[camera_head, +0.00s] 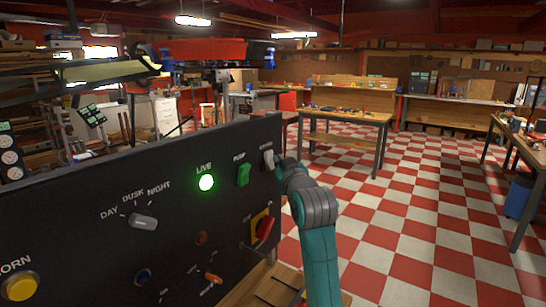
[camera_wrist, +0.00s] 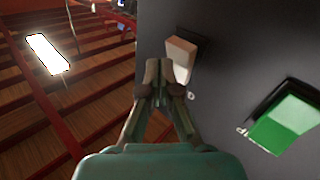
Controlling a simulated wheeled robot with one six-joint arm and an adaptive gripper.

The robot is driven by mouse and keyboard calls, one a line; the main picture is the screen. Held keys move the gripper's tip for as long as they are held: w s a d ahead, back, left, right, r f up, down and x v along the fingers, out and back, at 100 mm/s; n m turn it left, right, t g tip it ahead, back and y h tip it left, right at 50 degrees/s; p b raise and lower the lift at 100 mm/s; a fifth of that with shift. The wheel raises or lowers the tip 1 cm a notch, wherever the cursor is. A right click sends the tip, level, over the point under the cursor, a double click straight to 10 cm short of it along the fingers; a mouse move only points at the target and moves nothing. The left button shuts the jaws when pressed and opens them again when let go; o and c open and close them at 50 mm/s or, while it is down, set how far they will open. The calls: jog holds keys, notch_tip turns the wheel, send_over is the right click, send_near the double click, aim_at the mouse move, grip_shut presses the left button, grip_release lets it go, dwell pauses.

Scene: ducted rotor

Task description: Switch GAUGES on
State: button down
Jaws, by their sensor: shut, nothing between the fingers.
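A white rocker switch (camera_head: 268,160) sits at the upper right of the black control panel (camera_head: 110,180). The small label above it is too blurred to read surely. The switch also shows in the wrist view (camera_wrist: 181,56), pale and tilted in a dark frame. My gripper (camera_head: 279,164) is at the panel's right end, just beside this switch. In the wrist view the shut, empty fingertips (camera_wrist: 165,74) overlap the switch's lower left side. I cannot tell whether they touch it.
A green PUMP rocker (camera_head: 243,174) and a lit green LIVE lamp (camera_head: 206,182) are left of the switch. A red rotary handle (camera_head: 265,227) on a yellow plate lies below. Dials (camera_head: 10,157) stand at the far left. Checkered floor is open at right.

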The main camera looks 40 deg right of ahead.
jog(key=shift+s+d+f, duration=0.15)
jog(key=shift+s+f, duration=0.1)
jog(key=shift+s, duration=0.25)
jog(key=s, duration=0.1)
jog(key=s+d+f, duration=0.1)
jog(key=s, duration=0.1)
jog(key=s+f, duration=0.1)
jog(key=shift+s+d, duration=0.15)
jog(key=shift+d, duration=0.15)
dwell(0.6)
